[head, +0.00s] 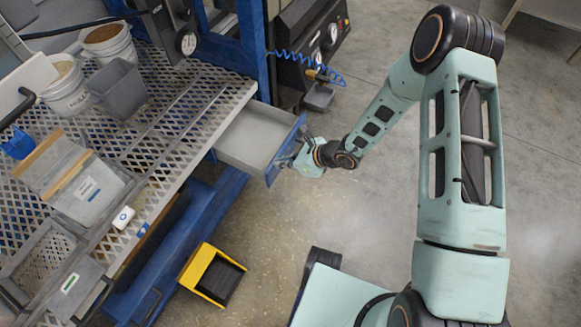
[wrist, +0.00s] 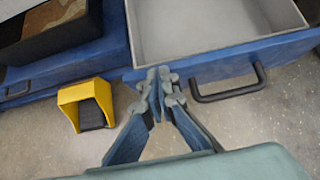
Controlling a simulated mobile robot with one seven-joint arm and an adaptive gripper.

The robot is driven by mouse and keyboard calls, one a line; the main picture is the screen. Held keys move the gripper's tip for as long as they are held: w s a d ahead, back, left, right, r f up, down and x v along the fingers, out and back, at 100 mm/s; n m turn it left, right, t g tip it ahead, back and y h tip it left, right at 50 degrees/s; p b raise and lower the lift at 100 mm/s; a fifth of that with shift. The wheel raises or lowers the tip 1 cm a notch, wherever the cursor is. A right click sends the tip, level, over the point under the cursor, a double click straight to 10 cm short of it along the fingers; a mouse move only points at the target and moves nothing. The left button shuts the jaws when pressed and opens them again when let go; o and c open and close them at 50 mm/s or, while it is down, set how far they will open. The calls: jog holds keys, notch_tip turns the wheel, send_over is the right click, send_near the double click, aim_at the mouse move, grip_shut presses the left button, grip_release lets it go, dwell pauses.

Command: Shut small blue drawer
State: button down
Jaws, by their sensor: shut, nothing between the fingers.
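The small blue drawer (head: 244,142) stands pulled out from the blue bench frame, with an empty grey inside. In the wrist view the drawer's blue front (wrist: 218,64) and its dark bar handle (wrist: 230,87) show at the top right. My gripper (head: 284,161) is shut and empty at the outer side of the drawer front. In the wrist view my gripper (wrist: 158,76) has its fingertips close to the left part of the drawer front, left of the handle. I cannot tell whether the tips touch it.
A yellow foot pedal (head: 212,274) lies on the floor below the bench. The mesh bench top (head: 185,120) carries white buckets (head: 66,88), a grey bin (head: 118,90) and trays. A blue coiled hose (head: 308,66) hangs behind the drawer.

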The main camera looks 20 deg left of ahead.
jog(key=a+b, duration=0.1)
jog(key=a, duration=0.5)
jog(key=w+a+b, duration=0.1)
jog(key=a, duration=0.6)
jog(key=a+b, duration=0.1)
jog(key=a, duration=0.6)
jog(key=shift+w+f, duration=0.1)
jog(key=shift+w, duration=0.15)
jog(key=shift+d, duration=0.1)
